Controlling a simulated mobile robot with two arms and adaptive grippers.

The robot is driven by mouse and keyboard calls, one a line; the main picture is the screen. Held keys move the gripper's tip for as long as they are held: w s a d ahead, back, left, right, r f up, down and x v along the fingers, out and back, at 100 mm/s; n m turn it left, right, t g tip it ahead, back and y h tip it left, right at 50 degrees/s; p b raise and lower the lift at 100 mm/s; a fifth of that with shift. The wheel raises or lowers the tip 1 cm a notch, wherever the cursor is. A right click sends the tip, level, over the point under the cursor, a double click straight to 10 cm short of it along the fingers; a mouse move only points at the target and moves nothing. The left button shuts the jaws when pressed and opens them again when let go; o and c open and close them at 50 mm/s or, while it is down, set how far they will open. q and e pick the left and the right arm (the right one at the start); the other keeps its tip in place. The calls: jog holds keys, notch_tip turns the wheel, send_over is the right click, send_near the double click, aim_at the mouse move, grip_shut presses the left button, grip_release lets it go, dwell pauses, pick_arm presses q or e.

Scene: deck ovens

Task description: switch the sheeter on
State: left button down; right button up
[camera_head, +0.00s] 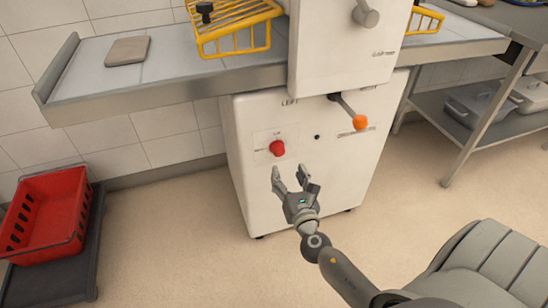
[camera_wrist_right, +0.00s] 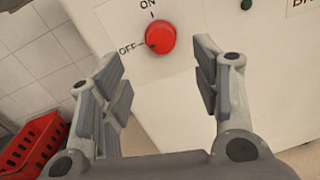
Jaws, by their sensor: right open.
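The sheeter (camera_head: 249,118) is a white machine with grey side beds and yellow guards. A red round knob (camera_head: 277,148) sits on its front panel. In the right wrist view the red knob (camera_wrist_right: 161,37) has ON printed above it and OFF to its left; a dark mark on the knob is on the OFF side. My right gripper (camera_head: 290,170) is open and empty, in front of the panel just below the knob. In the right wrist view its fingers (camera_wrist_right: 160,80) stand apart with the knob beyond them, not touched. My left gripper is not in view.
A lever with an orange ball (camera_head: 360,122) sticks out right of the knob. A red crate (camera_head: 45,215) stands on a dark dolly at left. A steel table (camera_head: 487,110) is at right. The floor before the sheeter is clear.

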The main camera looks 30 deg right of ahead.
aim_at(280, 152)
jog(key=x, duration=1)
jog(key=shift+f, duration=0.1)
jog(key=c, duration=1)
